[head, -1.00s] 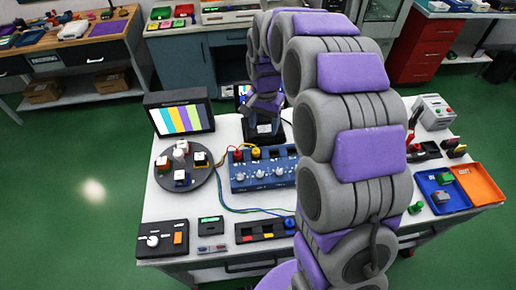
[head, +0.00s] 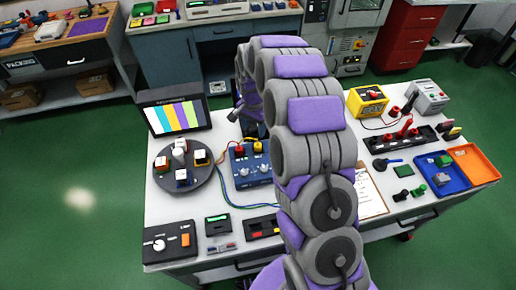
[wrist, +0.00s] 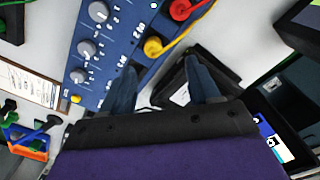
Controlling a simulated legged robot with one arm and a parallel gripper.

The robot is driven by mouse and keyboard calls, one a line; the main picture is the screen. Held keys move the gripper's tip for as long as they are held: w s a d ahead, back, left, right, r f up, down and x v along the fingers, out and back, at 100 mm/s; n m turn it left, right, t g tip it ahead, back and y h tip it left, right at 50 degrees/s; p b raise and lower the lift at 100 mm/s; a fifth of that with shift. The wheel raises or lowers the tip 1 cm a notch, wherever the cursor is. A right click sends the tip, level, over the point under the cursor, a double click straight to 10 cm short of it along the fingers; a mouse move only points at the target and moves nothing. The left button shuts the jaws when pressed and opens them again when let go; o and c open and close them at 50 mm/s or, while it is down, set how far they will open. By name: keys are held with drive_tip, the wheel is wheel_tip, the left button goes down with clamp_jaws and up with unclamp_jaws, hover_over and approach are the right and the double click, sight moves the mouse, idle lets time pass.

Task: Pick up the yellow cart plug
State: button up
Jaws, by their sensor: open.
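The yellow cart plug (head: 257,146) is seated at the top edge of the blue panel box (head: 250,171), beside a red plug (head: 239,153). In the wrist view the yellow plug (wrist: 153,47), with a yellow cable, is in the panel (wrist: 115,50), close to the red plug (wrist: 180,9). My gripper (wrist: 161,86) is open and empty. Its two fingers point toward the panel edge, and the yellow plug is just beyond the fingertips, apart from them. In the head view my arm hides the gripper's fingers and the right part of the panel.
A black block (wrist: 172,92) lies under and between the fingers. A monitor (head: 175,115) and a round turntable (head: 168,183) stand left of the panel. A yellow meter (head: 367,101), a black strip with red plugs (head: 400,138) and blue (head: 440,180) and orange (head: 474,165) trays lie right.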

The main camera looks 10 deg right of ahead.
sight(257, 143)
drive_tip(key=f, duration=0.1)
drive_tip(key=a+f, duration=0.1)
drive_tip(key=f, duration=0.1)
drive_tip(key=shift+a, duration=0.2)
drive_tip(key=d, duration=0.1)
drive_tip(key=d+f, duration=0.1)
drive_tip(key=d, duration=0.1)
drive_tip(key=shift+s+d+f+b, duration=0.1)
drive_tip(key=shift+d+f+b, duration=0.05)
drive_tip(key=shift+f+b, duration=0.2)
drive_tip(key=shift+s+d+f+b, duration=0.1)
drive_tip(key=shift+d+f+b, duration=0.2)
drive_tip(key=shift+f, duration=0.35)
drive_tip(key=shift+s+d+f+b, duration=0.1)
drive_tip(key=shift+d+f+b, duration=0.15)
drive_tip(key=shift+f, duration=0.35)
drive_tip(key=a, duration=0.1)
drive_tip(key=a+f, duration=0.1)
drive_tip(key=shift+a+f, duration=0.3)
drive_tip(key=shift+a, duration=0.35)
drive_tip(key=d, duration=0.3)
drive_tip(key=c, duration=0.7)
drive_tip(key=shift+a, duration=0.5)
drive_tip(key=shift+c, duration=1.4)
drive_tip(key=shift+a, duration=0.5)
drive_tip(key=shift+c, duration=0.6)
drive_tip(key=shift+d, duration=0.15)
